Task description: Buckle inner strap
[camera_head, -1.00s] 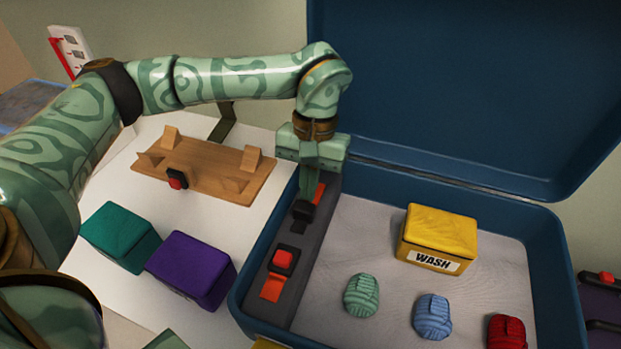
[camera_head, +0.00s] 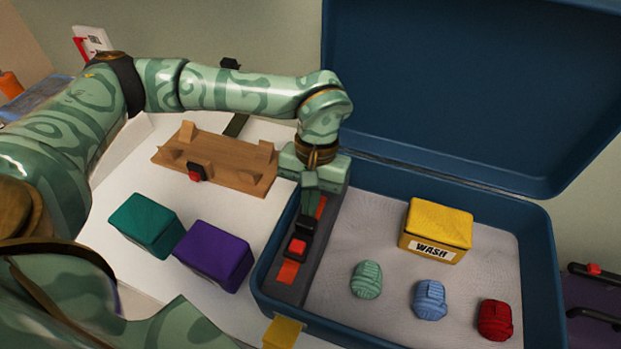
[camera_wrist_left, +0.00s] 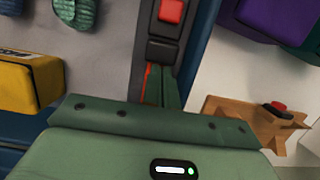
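The inner strap lies along the grey left strip of the blue suitcase (camera_head: 555,270). Its orange webbing (camera_head: 287,272) runs to a black buckle with a red button (camera_head: 297,247). The black tongue (camera_head: 304,225) meets the buckle's far end; whether it is latched cannot be seen. My left gripper (camera_head: 307,208) points down with its fingers close together on the tongue's far end. In the left wrist view the black tongue (camera_wrist_left: 162,51) sits against the red-button buckle (camera_wrist_left: 171,12), and the green fingers (camera_wrist_left: 172,88) partly hide the strap. My right gripper is not in view.
The suitcase holds a yellow WASH box (camera_head: 437,230) and green (camera_head: 367,279), blue (camera_head: 430,300) and red (camera_head: 495,320) rolled bundles. Left of it are a wooden rack (camera_head: 225,165), a teal box (camera_head: 146,223) and a purple box (camera_head: 213,255). The lid (camera_head: 470,90) stands open behind.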

